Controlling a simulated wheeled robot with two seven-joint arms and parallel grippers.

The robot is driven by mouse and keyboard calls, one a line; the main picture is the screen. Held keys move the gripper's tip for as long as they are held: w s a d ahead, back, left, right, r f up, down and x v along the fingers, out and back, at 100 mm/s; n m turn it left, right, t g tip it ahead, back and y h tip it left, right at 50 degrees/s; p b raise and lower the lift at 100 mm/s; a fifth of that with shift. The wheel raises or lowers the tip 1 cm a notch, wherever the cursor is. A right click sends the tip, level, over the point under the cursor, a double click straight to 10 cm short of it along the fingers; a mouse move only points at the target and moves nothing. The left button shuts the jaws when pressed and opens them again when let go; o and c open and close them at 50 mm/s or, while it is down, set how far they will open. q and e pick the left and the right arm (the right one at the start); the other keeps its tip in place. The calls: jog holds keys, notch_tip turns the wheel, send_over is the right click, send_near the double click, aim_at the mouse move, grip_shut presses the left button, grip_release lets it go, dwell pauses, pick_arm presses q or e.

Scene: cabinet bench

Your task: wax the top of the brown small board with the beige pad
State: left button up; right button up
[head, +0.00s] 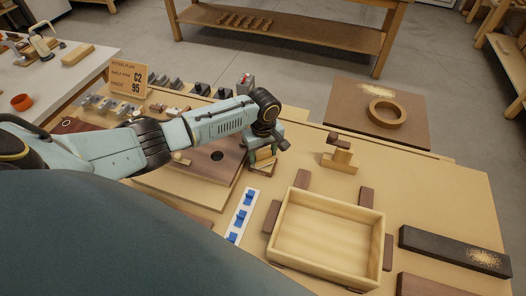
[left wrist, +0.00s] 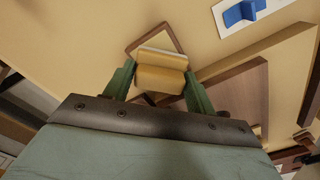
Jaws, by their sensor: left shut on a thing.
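My left gripper (head: 265,155) is shut on the beige pad (head: 264,154), above the bench and beside a brown board with a dark round hole (head: 218,155). In the left wrist view the pad (left wrist: 162,72) sits between the two green fingers of my left gripper (left wrist: 160,88). A thin brown square outline (left wrist: 135,43) shows on the bench behind the pad, partly hidden by it. Brown boards (left wrist: 235,98) lie to the right in that view. I cannot tell for sure which board is the brown small board. My right gripper is not in view.
An open wooden box (head: 326,236) stands on the bench with brown blocks around it. A white strip with blue pieces (head: 243,216) lies left of it. A dark board with pale dust (head: 430,247) is at right. A wooden ring (head: 386,112) lies on a far board.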

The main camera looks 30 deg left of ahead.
aim_at(263, 152)
pick_arm(q)
jog(key=shift+f, duration=0.4)
jog(key=shift+s+f, duration=0.1)
dwell(2.3)
jog(key=shift+p, duration=0.3)
notch_tip(263, 152, up, 7)
jog(key=p, duration=0.8)
dwell(0.5)
